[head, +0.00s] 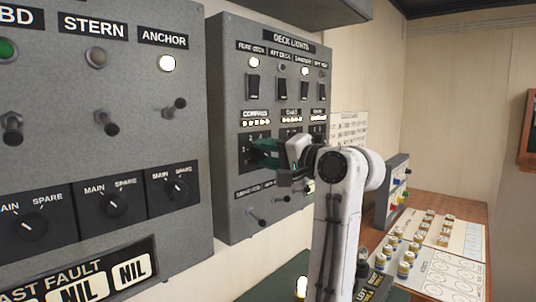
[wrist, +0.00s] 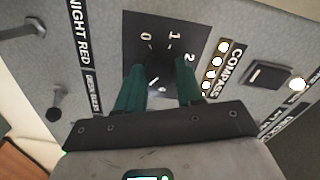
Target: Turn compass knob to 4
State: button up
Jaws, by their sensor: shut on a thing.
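The compass knob (wrist: 158,82) is a dark round knob on a black plate, with the numbers 0, 1 and 2 showing around it in the wrist view. The COMPASS label (wrist: 228,76) and a row of lit lamps are beside the plate. My gripper (wrist: 161,75) has its green fingers on either side of the knob, shut on it. The rest of the scale is hidden behind the fingers and gripper body, and I cannot tell which number the knob points to. In the head view my gripper (head: 268,152) is against the panel under the compass label and covers the knob.
The grey DECK LIGHTS panel (head: 232,90) carries rocker switches above and toggle levers (head: 257,220) below my gripper. A second grey panel (head: 75,120) with levers and MAIN/SPARE knobs is at the left. A wooden desk (head: 450,208) with several small jars is at the right.

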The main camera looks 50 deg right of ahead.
jog(key=n, duration=0.4)
jog(key=shift+n+p, duration=0.35)
jog(key=shift+n, duration=2.55)
jog(key=o, duration=1)
jog(key=shift+o, duration=0.2)
jog(key=s+b, duration=0.2)
jog(key=s, duration=0.8)
jog(key=shift+s+d, duration=0.2)
jog(key=shift+s, duration=0.2)
